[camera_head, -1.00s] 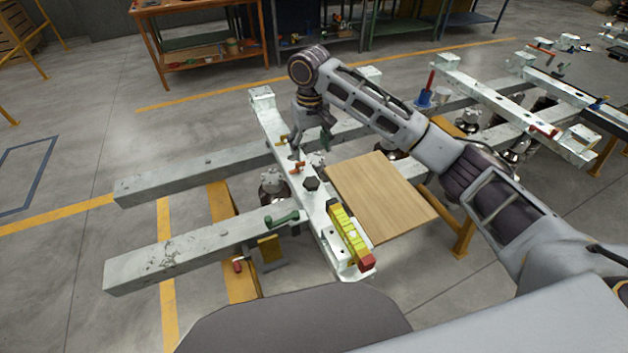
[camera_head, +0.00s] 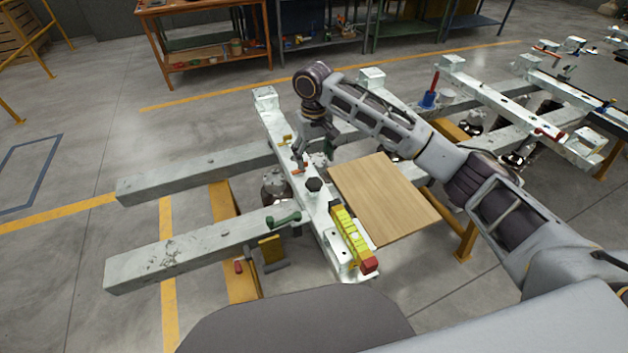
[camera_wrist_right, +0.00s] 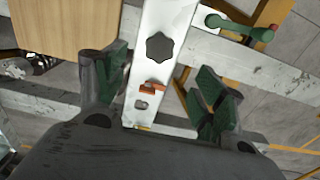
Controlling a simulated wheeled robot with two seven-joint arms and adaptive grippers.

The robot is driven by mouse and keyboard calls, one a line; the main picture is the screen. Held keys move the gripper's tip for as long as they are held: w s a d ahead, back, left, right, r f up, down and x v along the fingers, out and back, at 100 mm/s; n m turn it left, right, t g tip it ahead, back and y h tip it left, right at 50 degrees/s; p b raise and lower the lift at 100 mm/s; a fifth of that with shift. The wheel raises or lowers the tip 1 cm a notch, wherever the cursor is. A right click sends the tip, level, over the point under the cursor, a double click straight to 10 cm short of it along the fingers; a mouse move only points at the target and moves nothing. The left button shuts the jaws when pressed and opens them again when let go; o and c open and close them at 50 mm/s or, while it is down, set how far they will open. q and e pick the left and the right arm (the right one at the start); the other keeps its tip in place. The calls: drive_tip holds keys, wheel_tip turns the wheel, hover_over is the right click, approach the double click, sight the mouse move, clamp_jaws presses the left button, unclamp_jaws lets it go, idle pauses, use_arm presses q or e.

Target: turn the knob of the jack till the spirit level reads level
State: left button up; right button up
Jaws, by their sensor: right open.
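The black star-shaped knob (camera_head: 314,185) of the jack stands on the pale metal crossbeam (camera_head: 274,124). The jack's body below it is hidden. In the right wrist view the knob (camera_wrist_right: 160,46) shows from above, beyond the fingertips. The yellow spirit level (camera_head: 347,230) with a red end lies along the crossbeam on the near side of the knob; I cannot make out its bubble. My right gripper (camera_head: 313,156) is above the crossbeam, on the far side of the knob, apart from it. Its green-padded fingers (camera_wrist_right: 163,82) are open and empty. My left gripper is not in view.
A wooden board (camera_head: 383,198) lies right of the crossbeam. A green-handled clamp (camera_head: 284,219) sits left of it, on the near long beam (camera_head: 190,256). An orange piece (camera_wrist_right: 153,87) lies on the crossbeam between my fingers. A second crossbeam (camera_head: 497,101) stands at the right.

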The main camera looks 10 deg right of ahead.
hover_over(314, 182)
wheel_tip(314, 182, down, 6)
drive_tip(key=shift+r, duration=0.1)
wheel_tip(314, 182, down, 3)
drive_tip(key=shift+f+b, duration=0.1)
drive_tip(key=shift+b, duration=0.2)
drive_tip(key=shift+f, duration=0.85)
drive_tip(key=c, duration=1)
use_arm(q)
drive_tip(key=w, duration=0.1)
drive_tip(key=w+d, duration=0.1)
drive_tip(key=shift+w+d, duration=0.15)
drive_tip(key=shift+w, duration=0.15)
